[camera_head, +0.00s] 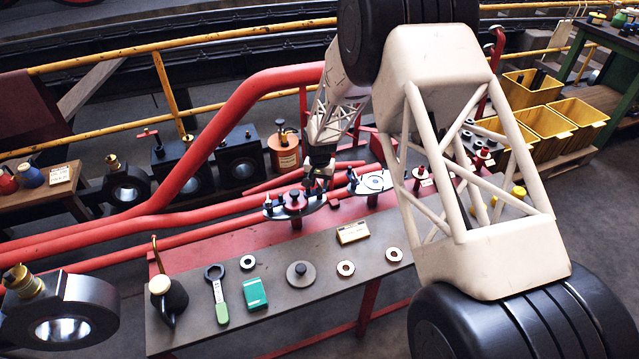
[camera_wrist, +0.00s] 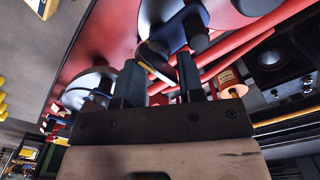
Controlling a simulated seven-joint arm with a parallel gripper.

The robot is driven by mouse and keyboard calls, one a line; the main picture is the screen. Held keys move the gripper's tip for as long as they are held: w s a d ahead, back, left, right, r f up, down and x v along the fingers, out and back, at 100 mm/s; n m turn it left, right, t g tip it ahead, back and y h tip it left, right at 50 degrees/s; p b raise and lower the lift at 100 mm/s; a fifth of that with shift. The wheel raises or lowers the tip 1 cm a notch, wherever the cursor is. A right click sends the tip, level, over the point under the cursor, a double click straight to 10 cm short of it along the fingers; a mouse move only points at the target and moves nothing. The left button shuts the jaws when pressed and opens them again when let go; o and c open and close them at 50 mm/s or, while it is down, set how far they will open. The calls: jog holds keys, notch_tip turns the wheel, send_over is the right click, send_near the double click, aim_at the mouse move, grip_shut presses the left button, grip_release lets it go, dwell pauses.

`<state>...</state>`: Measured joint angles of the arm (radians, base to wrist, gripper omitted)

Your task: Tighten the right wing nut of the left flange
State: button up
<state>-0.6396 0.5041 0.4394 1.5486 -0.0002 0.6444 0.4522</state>
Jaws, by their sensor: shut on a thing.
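The flange underside and stud are not clear in the wrist view.
The right flange (camera_head: 374,182) stands close on the right. Red pipes (camera_head: 200,205) run behind the bench.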

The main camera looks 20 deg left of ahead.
aim_at(319, 183)
jog(key=shift+o, duration=1.1)
jog(key=m, duration=0.3)
jog(key=shift+s, duration=0.25)
jog(key=shift+o, duration=0.5)
jog(key=m, duration=0.2)
jog(key=shift+f+m, duration=0.1)
jog(key=shift+m, duration=0.2)
jog(key=shift+o, duration=0.2)
jog(key=m, duration=0.5)
jog(key=shift+w+m, duration=0.1)
jog(key=shift+m, duration=0.2)
jog(key=o, duration=0.9)
jog(key=shift+r, duration=0.2)
jog(key=shift+d+r, duration=0.1)
jog(key=shift+r, duration=3.65)
jog(key=shift+r, duration=0.1)
